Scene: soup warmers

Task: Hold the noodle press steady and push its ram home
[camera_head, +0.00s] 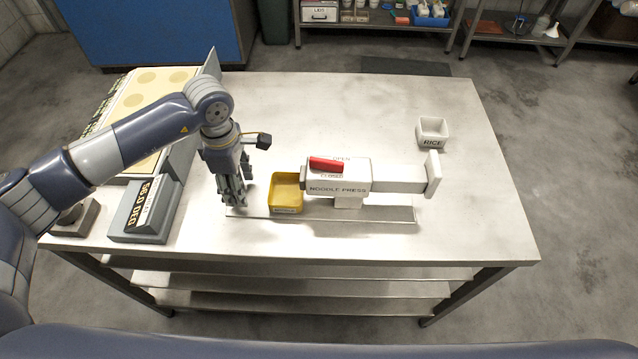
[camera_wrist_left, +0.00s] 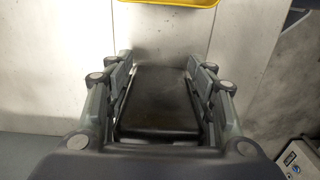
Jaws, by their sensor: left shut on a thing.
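The white noodle press (camera_head: 338,178) stands on a thin metal base plate (camera_head: 375,214) on the steel table. Its ram (camera_head: 397,180) sticks out to the right and ends in an upright white end plate (camera_head: 433,175). A red lever (camera_head: 326,164) lies on the press body between the OPEN and CLOSED marks. A yellow tray (camera_head: 287,192) sits at the left end of the body. My left gripper (camera_head: 235,203) points down at the plate's left end. It is shut on a dark block (camera_wrist_left: 160,105), seen between its fingers in the left wrist view. My right gripper is out of view.
A white RICE container (camera_head: 432,131) stands behind the ram's end plate. A grey display unit (camera_head: 147,209) and a warmer with round wells (camera_head: 150,95) stand at the left. The table's right side (camera_head: 480,220) is clear. Shelves with goods stand behind.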

